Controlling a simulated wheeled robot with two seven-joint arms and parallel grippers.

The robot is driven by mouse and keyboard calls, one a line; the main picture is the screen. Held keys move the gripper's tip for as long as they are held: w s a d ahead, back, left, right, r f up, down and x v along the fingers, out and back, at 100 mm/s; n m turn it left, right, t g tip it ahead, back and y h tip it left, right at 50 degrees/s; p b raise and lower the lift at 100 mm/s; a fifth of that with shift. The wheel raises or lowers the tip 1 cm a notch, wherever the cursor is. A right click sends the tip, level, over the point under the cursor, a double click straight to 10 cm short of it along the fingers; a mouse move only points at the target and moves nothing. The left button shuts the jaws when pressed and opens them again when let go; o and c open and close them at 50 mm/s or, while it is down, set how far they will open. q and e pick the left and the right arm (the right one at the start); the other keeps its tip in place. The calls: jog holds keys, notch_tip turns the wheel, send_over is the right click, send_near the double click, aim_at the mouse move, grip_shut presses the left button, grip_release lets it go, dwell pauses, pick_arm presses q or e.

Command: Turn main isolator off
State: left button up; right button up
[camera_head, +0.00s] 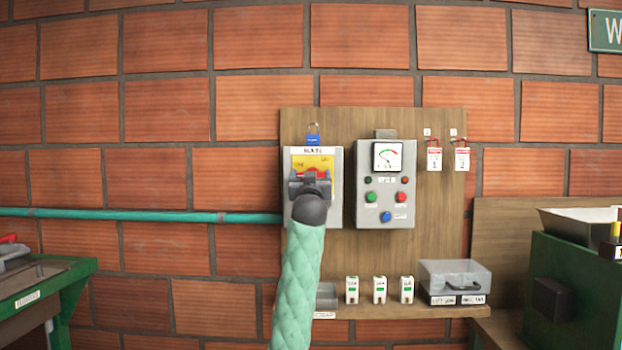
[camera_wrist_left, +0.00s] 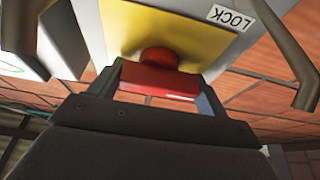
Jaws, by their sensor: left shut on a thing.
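The main isolator (camera_head: 332,207) is a grey box with a yellow plate on the wooden board. Its red handle (camera_head: 318,171) shows just above my left gripper (camera_head: 311,178). In the left wrist view the red handle (camera_wrist_left: 158,82) lies between the two fingers of my left gripper (camera_wrist_left: 160,88), in front of the yellow plate (camera_wrist_left: 180,35). The gripper is shut on the handle. My left arm hides the lower middle of the box. The exact angle of the handle is hard to tell. My right gripper is not in view.
A blue padlock (camera_head: 313,140) is at the top of the isolator. A grey control box (camera_head: 385,200) with a gauge and buttons stands to its right. Two red-and-white tags (camera_head: 434,159) hang further right. A shelf (camera_head: 430,311) below holds small boxes and a clear bin (camera_head: 455,278).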

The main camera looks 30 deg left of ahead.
pick_arm(q)
jog(key=o, duration=1)
jog(key=shift+s+d+f, duration=0.25)
jog(key=shift+s, duration=0.15)
jog(key=b+v, duration=0.1)
jog(key=v, duration=0.5)
jog(key=shift+s+d+f, duration=0.15)
jog(key=shift+s+d, duration=0.05)
jog(key=shift+s, duration=0.1)
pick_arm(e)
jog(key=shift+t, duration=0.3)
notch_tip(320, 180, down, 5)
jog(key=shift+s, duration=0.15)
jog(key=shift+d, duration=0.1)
